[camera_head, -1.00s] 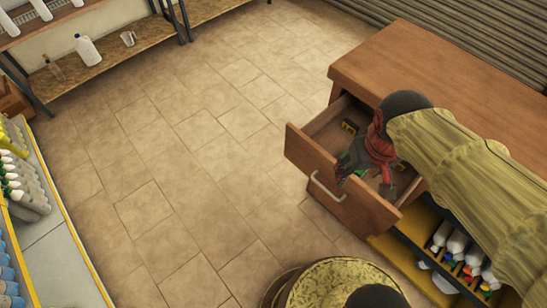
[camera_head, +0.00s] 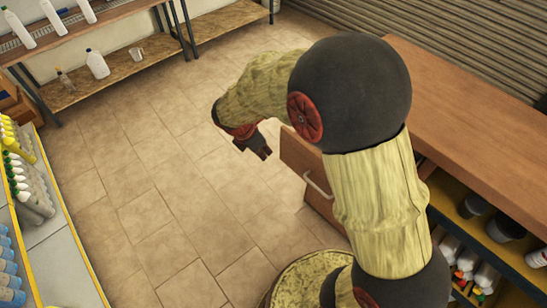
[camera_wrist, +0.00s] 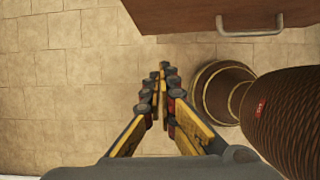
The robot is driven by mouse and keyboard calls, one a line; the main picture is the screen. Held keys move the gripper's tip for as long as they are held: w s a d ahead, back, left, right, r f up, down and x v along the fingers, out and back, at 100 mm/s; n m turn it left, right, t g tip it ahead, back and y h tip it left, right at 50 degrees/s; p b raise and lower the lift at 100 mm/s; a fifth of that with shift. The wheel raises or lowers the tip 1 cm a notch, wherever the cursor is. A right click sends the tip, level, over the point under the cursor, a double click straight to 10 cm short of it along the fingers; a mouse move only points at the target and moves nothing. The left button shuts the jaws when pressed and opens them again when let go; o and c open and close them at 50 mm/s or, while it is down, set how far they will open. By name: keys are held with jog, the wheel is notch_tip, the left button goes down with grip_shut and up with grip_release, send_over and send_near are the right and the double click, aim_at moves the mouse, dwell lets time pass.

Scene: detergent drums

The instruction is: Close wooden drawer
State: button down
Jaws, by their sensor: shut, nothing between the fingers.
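The wooden drawer's brown front (camera_head: 297,157) shows in the head view left of my arm, with a metal handle (camera_head: 318,186) on it. The front stands out from the wooden counter (camera_head: 465,110), so the drawer is open. My arm hides its inside. My gripper (camera_head: 265,154) is to the left of the drawer front, outside the drawer, pointing down. In the wrist view its fingertips (camera_wrist: 165,70) are together and empty over the floor. The drawer front (camera_wrist: 185,14) and handle (camera_wrist: 250,26) lie at that view's top right, apart from the fingers.
Tiled floor (camera_head: 160,190) is open to the left of the gripper. A rack of bottles (camera_head: 30,180) stands at the left edge. A wooden shelf (camera_head: 125,73) with a white jug is at the back left. Bottles sit on a yellow-edged shelf under the counter (camera_head: 480,270).

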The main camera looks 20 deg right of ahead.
jog(key=b, duration=0.3)
send_near(283, 154)
jog(key=s+a+f, duration=0.3)
jog(key=s+f, duration=0.1)
jog(key=shift+w+d+f+b, duration=0.1)
jog(key=shift+w+d, duration=0.25)
jog(key=shift+d, duration=0.35)
jog(key=shift+w+d+f+b, duration=0.1)
jog(key=shift+w+d, duration=0.2)
jog(key=shift+d, duration=0.35)
jog(key=shift+w+d+f+b, duration=0.1)
jog(key=shift+w+d, duration=0.25)
jog(key=shift+d, duration=0.35)
jog(key=shift+w+d+r+p, duration=0.15)
jog(key=shift+d+p, duration=0.15)
jog(key=shift+d, duration=0.2)
jog(key=w+d+p, duration=0.2)
jog(key=d+p, duration=0.1)
jog(key=d, duration=0.4)
jog(key=w+d+p, duration=0.3)
jog(key=d+p, duration=0.1)
jog(key=d, duration=0.2)
jog(key=w+d+p, duration=0.2)
jog(key=d+p, duration=0.1)
jog(key=d, duration=0.4)
jog(key=shift+w+d, duration=0.25)
jog(key=shift+d, duration=0.05)
